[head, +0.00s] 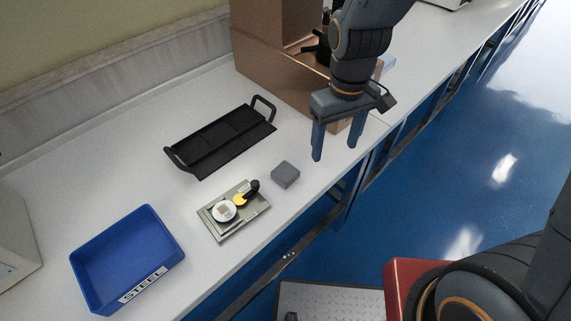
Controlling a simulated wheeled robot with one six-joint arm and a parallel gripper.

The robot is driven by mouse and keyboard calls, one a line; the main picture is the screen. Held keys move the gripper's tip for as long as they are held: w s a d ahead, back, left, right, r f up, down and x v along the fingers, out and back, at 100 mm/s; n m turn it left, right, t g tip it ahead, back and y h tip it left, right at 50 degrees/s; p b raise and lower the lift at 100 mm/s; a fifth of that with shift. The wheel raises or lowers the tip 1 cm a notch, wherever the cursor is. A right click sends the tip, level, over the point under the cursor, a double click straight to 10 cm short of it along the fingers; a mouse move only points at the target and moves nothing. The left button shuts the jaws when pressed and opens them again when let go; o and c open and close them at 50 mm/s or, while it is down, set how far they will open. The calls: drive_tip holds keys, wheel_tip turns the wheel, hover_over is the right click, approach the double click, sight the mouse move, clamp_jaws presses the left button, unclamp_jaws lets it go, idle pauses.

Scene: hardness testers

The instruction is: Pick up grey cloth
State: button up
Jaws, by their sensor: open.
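The grey cloth (285,174) looks like a small, thick grey square. It lies flat on the white table near the front edge, between the small tray and my arm. My gripper (335,152) hangs from above with its two fingers pointing down and apart. It is empty and up to the right of the cloth, not touching it.
A shallow tray (232,232) with a round white piece and a black-and-yellow item sits left of the cloth. A black handled tray (205,158) lies behind. A blue bin (80,262) labelled STEEL stands at left. A large brown machine (262,72) stands behind my gripper.

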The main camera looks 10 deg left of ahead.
sight(286, 171)
drive_tip(key=a+n+p, duration=0.1)
drive_tip(key=a, duration=0.2)
drive_tip(key=a+n, duration=0.1)
drive_tip(key=a, duration=0.3)
drive_tip(key=s+a+n+p, duration=0.1)
drive_tip(key=a+n, duration=0.1)
drive_tip(key=a, duration=0.2)
drive_tip(key=shift+s+f+p, duration=0.1)
drive_tip(key=shift+f+p, duration=0.25)
drive_tip(key=shift+a+f, duration=0.15)
drive_tip(key=shift+f, duration=0.05)
wheel_tip(286, 171, down, 2)
drive_tip(key=shift+f, duration=0.1)
drive_tip(key=shift+s+f+p, duration=0.15)
drive_tip(key=shift+f+p, duration=0.4)
drive_tip(key=shift+f, duration=0.45)
drive_tip(key=shift+s+f+p, duration=0.15)
drive_tip(key=shift+f+p, duration=0.35)
drive_tip(key=shift+f, duration=0.45)
drive_tip(key=shift+w+f, duration=0.1)
drive_tip(key=shift+f, duration=0.65)
drive_tip(key=c, duration=1.1)
drive_tip(key=shift+r, duration=0.2)
wheel_tip(286, 171, up, 10)
drive_tip(key=shift+f+b, duration=0.15)
drive_tip(key=shift+b, duration=0.75)
